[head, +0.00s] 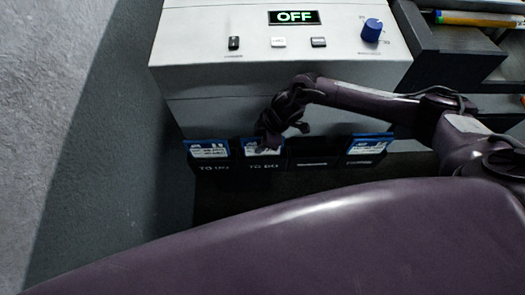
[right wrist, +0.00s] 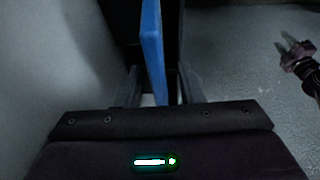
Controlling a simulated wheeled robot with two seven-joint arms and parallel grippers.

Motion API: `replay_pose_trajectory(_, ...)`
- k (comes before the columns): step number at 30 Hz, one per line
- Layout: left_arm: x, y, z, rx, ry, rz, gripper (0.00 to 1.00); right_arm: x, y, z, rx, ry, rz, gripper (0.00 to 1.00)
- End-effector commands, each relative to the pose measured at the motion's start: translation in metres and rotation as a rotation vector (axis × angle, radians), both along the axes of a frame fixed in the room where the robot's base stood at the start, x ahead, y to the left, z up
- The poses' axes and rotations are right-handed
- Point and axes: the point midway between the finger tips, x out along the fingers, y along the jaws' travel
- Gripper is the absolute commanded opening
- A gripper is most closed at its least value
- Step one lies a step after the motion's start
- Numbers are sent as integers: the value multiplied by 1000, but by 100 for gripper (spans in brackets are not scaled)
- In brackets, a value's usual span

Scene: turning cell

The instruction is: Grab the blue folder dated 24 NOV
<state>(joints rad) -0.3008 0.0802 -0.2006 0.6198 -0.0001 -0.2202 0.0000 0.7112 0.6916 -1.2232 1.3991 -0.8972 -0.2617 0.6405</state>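Three blue folders with white labels stand in a row of dark holders at the machine's front: a left one (head: 208,150), a second one (head: 264,151) and a right one (head: 369,146). Their dates are too small to read. My right gripper (head: 269,137) is at the second folder's top. In the right wrist view a blue folder (right wrist: 153,50) stands edge-on between the fingers of my right gripper (right wrist: 160,86), with gaps on both sides. My left gripper (right wrist: 293,48) shows at the right of that view, fingers apart and empty; the head view does not show it.
The third holder (head: 312,160) has no blue folder showing. Above the row is a pale machine (head: 200,60) with an "OFF" display (head: 293,17), buttons and a blue knob (head: 371,30). Dark shelving (head: 455,50) stands at the right.

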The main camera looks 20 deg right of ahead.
Motion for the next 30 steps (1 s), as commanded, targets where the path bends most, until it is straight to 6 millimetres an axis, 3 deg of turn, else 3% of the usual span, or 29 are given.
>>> replay_pose_trajectory(19, 1, 0, -1, 0, -2, 2, 36, 0, 0, -5, 0, 0, 0, 35)
replay_pose_trajectory(27, 1, 0, -1, -1, -2, 2, 36, 0, 0, -5, 0, 0, 0, 0)
replay_pose_trajectory(30, 1, 0, -1, -1, -2, 2, 36, 0, 0, -5, 0, 0, 0, 0)
